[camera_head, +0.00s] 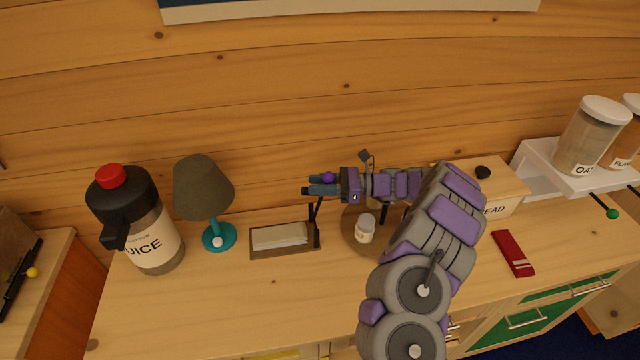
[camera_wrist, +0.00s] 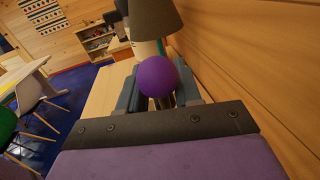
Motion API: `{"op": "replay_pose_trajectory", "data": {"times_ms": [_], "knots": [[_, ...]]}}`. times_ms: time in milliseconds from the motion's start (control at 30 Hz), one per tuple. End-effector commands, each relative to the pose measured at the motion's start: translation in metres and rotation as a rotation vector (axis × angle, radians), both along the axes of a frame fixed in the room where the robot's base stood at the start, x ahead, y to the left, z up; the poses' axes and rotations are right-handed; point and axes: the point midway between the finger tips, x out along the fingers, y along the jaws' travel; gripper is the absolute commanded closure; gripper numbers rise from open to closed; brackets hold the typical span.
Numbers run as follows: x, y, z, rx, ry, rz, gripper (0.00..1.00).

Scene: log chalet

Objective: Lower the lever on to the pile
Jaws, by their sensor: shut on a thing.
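A dark napkin holder (camera_head: 262,254) lies on the counter with a pile of pale napkins (camera_head: 279,235) on it. A black lever (camera_head: 314,212) stands raised at the holder's right end, above the pile and apart from it. Its purple ball knob (camera_head: 328,177) is at the top. My gripper (camera_head: 318,184) is shut on this knob, reaching in from the right. In the wrist view the purple knob (camera_wrist: 157,77) sits between the two fingers of my gripper (camera_wrist: 160,92). The pile is hidden in that view.
A teal lamp (camera_head: 216,237) and a juice jug (camera_head: 160,247) stand left of the holder. A small white jar (camera_head: 365,230) on a round tray (camera_head: 352,216) is to the right, near my arm. A bread box (camera_head: 505,188) and red packet (camera_head: 512,254) lie further right. The front counter is clear.

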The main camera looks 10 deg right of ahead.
Motion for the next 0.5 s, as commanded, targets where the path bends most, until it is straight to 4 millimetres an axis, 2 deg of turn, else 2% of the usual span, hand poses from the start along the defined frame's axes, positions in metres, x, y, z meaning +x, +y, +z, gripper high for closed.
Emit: {"op": "replay_pose_trajectory", "data": {"times_ms": [267, 500], "knots": [[0.003, -0.001, 0.002, -0.017, -0.007, -0.013, 1.0], [0.004, 0.012, 0.008, -0.117, -0.01, -0.014, 1.0]]}}
